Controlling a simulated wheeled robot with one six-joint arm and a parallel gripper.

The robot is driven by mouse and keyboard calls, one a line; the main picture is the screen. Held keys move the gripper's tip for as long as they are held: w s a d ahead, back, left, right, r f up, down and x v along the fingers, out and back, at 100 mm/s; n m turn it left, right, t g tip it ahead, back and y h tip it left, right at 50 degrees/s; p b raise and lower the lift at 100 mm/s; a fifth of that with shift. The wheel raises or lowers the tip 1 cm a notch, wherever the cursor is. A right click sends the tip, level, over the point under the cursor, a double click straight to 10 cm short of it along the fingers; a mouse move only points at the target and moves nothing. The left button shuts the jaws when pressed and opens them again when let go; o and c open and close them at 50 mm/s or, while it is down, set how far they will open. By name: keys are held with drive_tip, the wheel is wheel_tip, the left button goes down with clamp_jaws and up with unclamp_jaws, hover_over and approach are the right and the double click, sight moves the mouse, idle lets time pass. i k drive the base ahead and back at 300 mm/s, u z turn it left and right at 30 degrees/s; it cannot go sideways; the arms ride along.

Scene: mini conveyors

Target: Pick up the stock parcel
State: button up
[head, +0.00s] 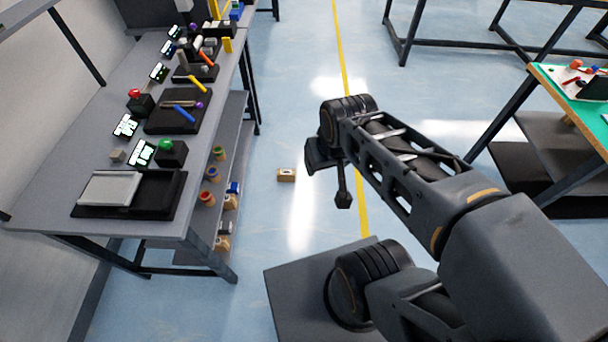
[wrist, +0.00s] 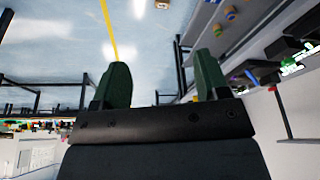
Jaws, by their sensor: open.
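A small brown cardboard parcel (head: 286,175) with a pale label lies alone on the blue floor in the head view. It also shows at the top edge of the wrist view (wrist: 162,4), partly cut off. I cannot tell whether this is the stock parcel, as other small brown boxes (head: 223,242) sit on the lower shelf. My gripper (head: 328,178) is raised above the floor, to the right of the floor parcel in the head view. In the wrist view its two green-padded fingers (wrist: 162,78) are wide apart with nothing between them.
A grey workbench (head: 60,180) with a black tray, controls and tools stands on the left; its lower shelf (head: 232,130) holds several round-topped items. A green-topped table (head: 560,92) stands at right. The floor around the parcel is clear, with a yellow line (head: 345,70) beyond.

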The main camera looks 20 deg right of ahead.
sight(283, 175)
drive_tip(key=z, duration=0.2)
drive_tip(key=i, duration=1.8)
drive_tip(key=u, duration=0.6)
